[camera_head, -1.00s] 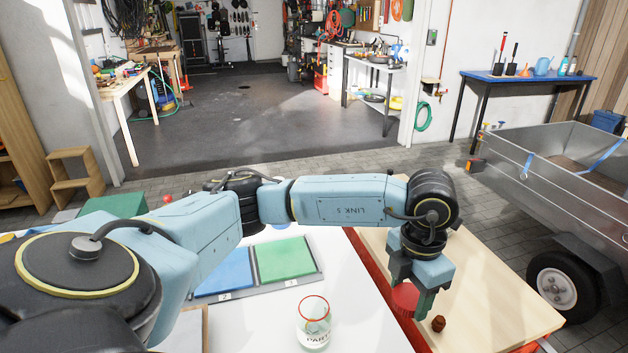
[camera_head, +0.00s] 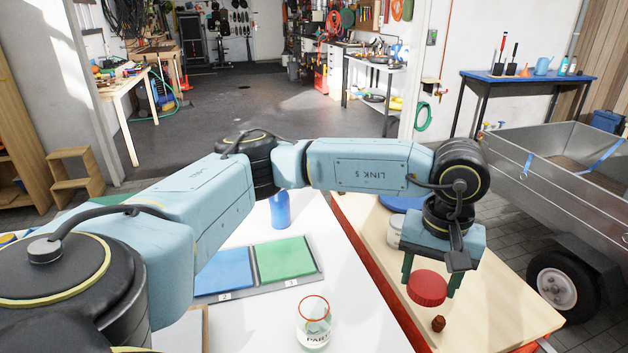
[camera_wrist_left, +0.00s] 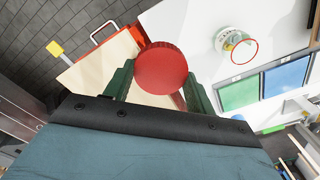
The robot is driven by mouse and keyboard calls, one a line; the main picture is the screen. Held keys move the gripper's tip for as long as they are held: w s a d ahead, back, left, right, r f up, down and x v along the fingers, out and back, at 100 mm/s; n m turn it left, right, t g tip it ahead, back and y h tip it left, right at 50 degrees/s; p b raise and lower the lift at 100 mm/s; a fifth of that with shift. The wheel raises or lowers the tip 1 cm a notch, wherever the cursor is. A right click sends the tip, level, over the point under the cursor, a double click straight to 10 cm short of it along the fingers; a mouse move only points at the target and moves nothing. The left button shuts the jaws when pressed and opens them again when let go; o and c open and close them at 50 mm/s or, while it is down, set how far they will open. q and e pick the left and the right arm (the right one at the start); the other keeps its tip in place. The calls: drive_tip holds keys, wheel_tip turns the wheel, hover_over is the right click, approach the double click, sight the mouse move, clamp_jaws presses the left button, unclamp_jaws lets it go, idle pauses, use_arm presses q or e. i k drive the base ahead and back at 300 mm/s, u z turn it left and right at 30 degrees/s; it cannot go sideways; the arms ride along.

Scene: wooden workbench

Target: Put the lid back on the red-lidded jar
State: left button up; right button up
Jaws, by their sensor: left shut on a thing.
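The red lid (camera_head: 427,289) is between the fingers of my left gripper (camera_head: 431,283), which is shut on it above the wooden board on the right. In the left wrist view the lid (camera_wrist_left: 162,68) shows as a round red disc between the green fingers (camera_wrist_left: 158,88). The open glass jar (camera_head: 313,327) with a red rim and a label reading "PART" stands upright on the white table, left of the lid and apart from it. The jar also shows in the left wrist view (camera_wrist_left: 236,45). My right gripper is out of view.
A small brown object (camera_head: 438,323) stands on the wooden board (camera_head: 500,318) near the lid. A tray with blue (camera_head: 223,270) and green (camera_head: 286,259) panels lies behind the jar. A blue bottle (camera_head: 280,212) stands farther back. The white table right of the jar looks clear.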

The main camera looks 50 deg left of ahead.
sight(314, 321)
drive_tip(key=z, duration=0.55)
drive_tip(key=k, duration=1.25)
drive_tip(key=u, duration=0.6)
drive_tip(key=i, duration=0.9)
drive_tip(key=u, duration=1)
